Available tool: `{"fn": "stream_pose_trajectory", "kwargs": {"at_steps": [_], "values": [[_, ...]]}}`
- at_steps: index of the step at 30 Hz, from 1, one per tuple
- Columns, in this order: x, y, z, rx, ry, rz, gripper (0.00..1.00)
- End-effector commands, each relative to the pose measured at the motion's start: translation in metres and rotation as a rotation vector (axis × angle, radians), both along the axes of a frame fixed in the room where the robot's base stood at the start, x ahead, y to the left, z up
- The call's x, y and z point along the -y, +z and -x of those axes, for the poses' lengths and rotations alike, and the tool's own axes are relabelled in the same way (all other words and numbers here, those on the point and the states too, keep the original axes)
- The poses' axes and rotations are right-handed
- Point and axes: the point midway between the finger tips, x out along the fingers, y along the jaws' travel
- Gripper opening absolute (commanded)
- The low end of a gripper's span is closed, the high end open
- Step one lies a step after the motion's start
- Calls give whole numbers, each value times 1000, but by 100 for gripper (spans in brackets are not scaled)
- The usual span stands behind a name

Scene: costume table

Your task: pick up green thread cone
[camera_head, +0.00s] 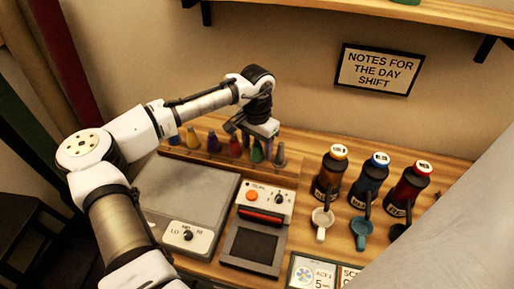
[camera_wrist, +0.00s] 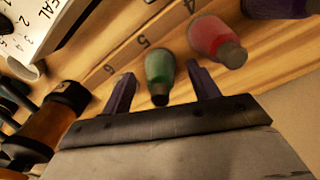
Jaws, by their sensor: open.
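The green thread cone (camera_head: 257,153) stands in a row of coloured cones at the back of the table, between the red cone (camera_head: 235,147) and a grey cone (camera_head: 280,155). My gripper (camera_head: 262,132) is just above and beside it, partly overlapping it in the head view. In the wrist view the green cone (camera_wrist: 159,68) shows between my two open fingers (camera_wrist: 162,84), with a gap on each side. The red cone (camera_wrist: 214,38) is close outside the right finger. I cannot tell how deep the fingers reach around the cone.
A purple cone (camera_wrist: 277,7) is beyond the red one. A device with an orange button (camera_head: 264,205) and a grey plate (camera_head: 190,192) lie in front of the row. Orange, blue and red-topped bottles (camera_head: 371,180) and cups (camera_head: 322,218) stand at the right. A sign (camera_head: 379,70) hangs behind.

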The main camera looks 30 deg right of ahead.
Motion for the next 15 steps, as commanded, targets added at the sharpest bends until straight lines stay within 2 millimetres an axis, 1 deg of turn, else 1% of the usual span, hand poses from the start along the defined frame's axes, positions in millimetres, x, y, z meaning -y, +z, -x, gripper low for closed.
{"fn": "stream_pose_trajectory", "kwargs": {"at_steps": [6,8,15], "values": [[0,-2,0,0,0,0,60],[0,-1,0,0,0,0,54],[0,-1,0,1,0,0,22]]}}
